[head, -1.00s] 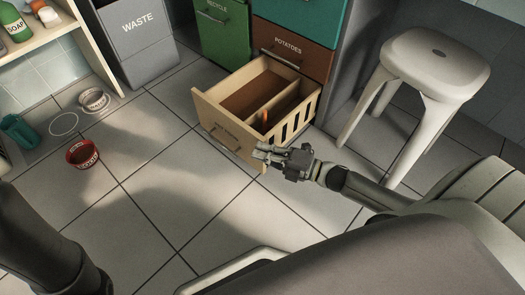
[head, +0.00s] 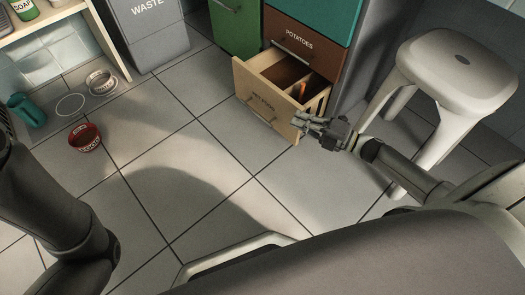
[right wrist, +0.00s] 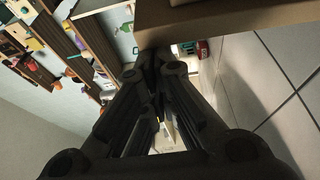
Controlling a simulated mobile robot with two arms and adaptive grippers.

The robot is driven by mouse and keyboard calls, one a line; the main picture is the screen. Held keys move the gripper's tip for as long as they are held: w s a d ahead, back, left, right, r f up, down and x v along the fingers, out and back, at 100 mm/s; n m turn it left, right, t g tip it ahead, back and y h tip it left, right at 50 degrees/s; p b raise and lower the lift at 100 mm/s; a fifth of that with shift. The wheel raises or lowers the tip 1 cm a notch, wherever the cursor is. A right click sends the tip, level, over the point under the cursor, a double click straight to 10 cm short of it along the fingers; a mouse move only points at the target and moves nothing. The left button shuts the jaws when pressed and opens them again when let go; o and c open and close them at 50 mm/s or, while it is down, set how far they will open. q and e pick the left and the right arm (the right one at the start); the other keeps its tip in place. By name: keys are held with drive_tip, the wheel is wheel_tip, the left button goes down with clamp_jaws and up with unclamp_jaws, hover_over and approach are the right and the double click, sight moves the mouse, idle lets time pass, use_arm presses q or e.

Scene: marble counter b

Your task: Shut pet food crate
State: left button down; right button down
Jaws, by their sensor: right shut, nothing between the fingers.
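The pet food crate (head: 262,104) is a pale wooden drawer at the bottom of the cabinet, below the brown potatoes drawer (head: 304,47). It stands part way out, with its front panel and handle facing the lower left and a small orange thing inside. My right gripper (head: 302,121) is shut and empty at the right end of the crate's front panel; I cannot tell whether it touches. In the right wrist view the shut fingers (right wrist: 155,60) point at a wooden panel (right wrist: 225,18). My left arm shows at the lower left, but its gripper is out of view.
A white stool (head: 450,75) stands right of the crate. A grey waste bin (head: 150,38) and a green recycle drawer (head: 233,25) are at the back. A red bowl (head: 85,138) sits on the tiled floor at the left. The middle floor is clear.

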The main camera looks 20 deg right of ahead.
drive_tip(key=w+d+b, duration=0.2)
drive_tip(key=d, duration=0.4)
drive_tip(key=shift+w+d, duration=0.2)
drive_tip(key=shift+d, duration=0.05)
idle(0.3)
